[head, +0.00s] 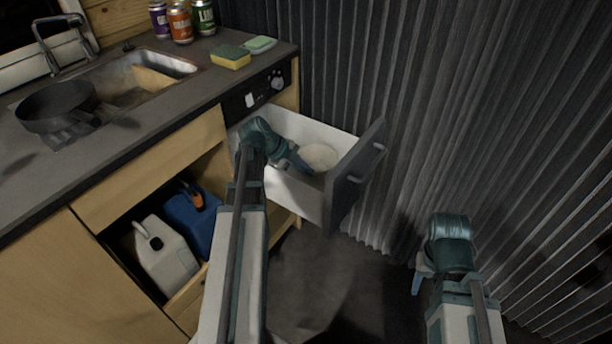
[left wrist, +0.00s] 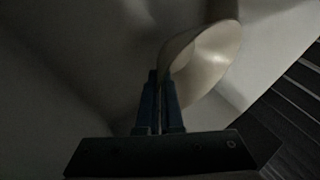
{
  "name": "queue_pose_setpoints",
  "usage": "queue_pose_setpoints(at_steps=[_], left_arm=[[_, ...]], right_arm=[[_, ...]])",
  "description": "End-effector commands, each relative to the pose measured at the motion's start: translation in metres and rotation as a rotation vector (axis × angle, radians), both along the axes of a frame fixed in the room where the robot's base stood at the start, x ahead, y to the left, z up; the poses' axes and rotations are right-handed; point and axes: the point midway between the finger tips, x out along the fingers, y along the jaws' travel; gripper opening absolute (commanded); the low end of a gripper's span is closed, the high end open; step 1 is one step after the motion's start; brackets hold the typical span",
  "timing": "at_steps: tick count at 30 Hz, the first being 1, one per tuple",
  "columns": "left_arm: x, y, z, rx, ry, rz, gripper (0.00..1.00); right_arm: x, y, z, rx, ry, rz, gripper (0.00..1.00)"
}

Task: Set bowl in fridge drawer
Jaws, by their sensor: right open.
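The cream bowl (head: 320,156) is inside the open white fridge drawer (head: 312,200), toward its front end. My left gripper (head: 302,166) reaches down into the drawer from the left. In the left wrist view its blue fingers (left wrist: 160,100) are close together on the near rim of the bowl (left wrist: 208,58). The bowl looks tilted there; I cannot tell whether it rests on the drawer floor. My right gripper (head: 418,284) is open, low at the right, apart from the drawer, and partly hidden by its own wrist.
The drawer's dark front panel (head: 355,175) sticks out beside the corrugated wall (head: 480,110). The counter above holds a black pan (head: 55,108), a sponge (head: 230,57) and several cans (head: 180,22). A white jug (head: 163,255) and a blue container (head: 190,222) stand in the open cabinet.

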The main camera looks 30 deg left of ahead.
Motion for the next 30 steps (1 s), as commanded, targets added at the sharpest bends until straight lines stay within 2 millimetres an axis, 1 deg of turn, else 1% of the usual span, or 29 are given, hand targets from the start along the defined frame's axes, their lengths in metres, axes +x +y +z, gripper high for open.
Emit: queue_pose_setpoints(at_steps=[6, 18, 22, 24, 26, 27, 30], left_arm=[[0.000, 0.000, 0.001, 0.000, -0.001, 0.000, 0.00], [0.000, 0.000, -0.011, 0.000, -0.001, 0.000, 0.00], [0.000, 0.000, -0.010, 0.000, -0.001, 0.000, 0.00], [0.000, 0.000, -0.011, 0.000, 0.000, 0.000, 0.14], [0.000, 0.000, -0.010, 0.000, 0.000, 0.000, 0.25], [0.000, 0.000, -0.010, 0.000, 0.000, 0.000, 0.32], [0.000, 0.000, -0.010, 0.000, 0.000, 0.000, 0.33]], right_arm=[[0.000, 0.000, 0.001, 0.000, 0.000, 0.000, 0.50], [0.000, 0.000, -0.011, -0.002, -0.001, 0.001, 0.50], [0.000, -0.001, -0.011, -0.003, -0.001, 0.001, 0.50], [0.000, -0.001, -0.010, -0.003, -0.001, 0.001, 0.50], [0.000, -0.001, -0.010, -0.003, -0.001, 0.001, 0.50], [0.000, -0.001, -0.010, -0.003, -0.001, 0.001, 0.50], [0.000, -0.001, -0.010, -0.003, -0.001, 0.001, 0.50]])
